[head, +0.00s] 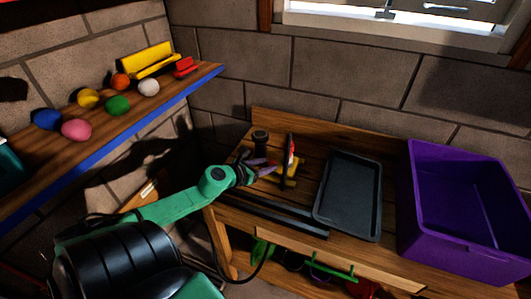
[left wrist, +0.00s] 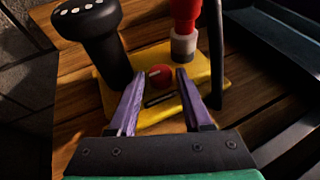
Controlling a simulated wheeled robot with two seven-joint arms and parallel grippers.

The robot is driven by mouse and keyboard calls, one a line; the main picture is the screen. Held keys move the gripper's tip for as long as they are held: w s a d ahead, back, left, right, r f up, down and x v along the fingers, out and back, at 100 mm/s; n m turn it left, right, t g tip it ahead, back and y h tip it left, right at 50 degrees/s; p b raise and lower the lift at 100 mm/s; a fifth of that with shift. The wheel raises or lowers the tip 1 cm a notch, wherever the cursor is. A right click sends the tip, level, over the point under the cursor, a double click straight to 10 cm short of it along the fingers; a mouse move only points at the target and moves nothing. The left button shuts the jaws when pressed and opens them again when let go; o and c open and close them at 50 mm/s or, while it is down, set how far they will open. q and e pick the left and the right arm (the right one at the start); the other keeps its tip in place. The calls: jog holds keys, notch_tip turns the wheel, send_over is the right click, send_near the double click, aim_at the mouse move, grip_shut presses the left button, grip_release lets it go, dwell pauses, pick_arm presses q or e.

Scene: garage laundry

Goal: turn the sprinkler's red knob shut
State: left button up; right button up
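The sprinkler has a yellow base (head: 288,183) and stands on the wooden workbench; the base also shows in the left wrist view (left wrist: 212,97). Its red knob (left wrist: 160,71) is a small round cap with a pale line across its top. My left gripper (head: 266,168) is open. In the left wrist view its purple fingers (left wrist: 160,78) are on either side of the knob, with visible gaps, so I see no contact. A red and grey fitting (left wrist: 184,40) rises from the base behind the right finger. My right gripper is in neither view.
A black knobbed object (left wrist: 92,35) stands close left of the sprinkler. A thin dark upright (left wrist: 216,50) is at its right. A dark tray (head: 348,205) and a purple bin (head: 465,260) sit further right. A shelf (head: 30,170) with coloured balls is at left.

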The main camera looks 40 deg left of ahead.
pick_arm(q)
jog(key=shift+s+r, duration=0.2)
jog(key=shift+s, duration=0.4)
jog(key=v, duration=1.3)
jog(key=shift+r, duration=0.2)
jog(key=shift+s, duration=0.15)
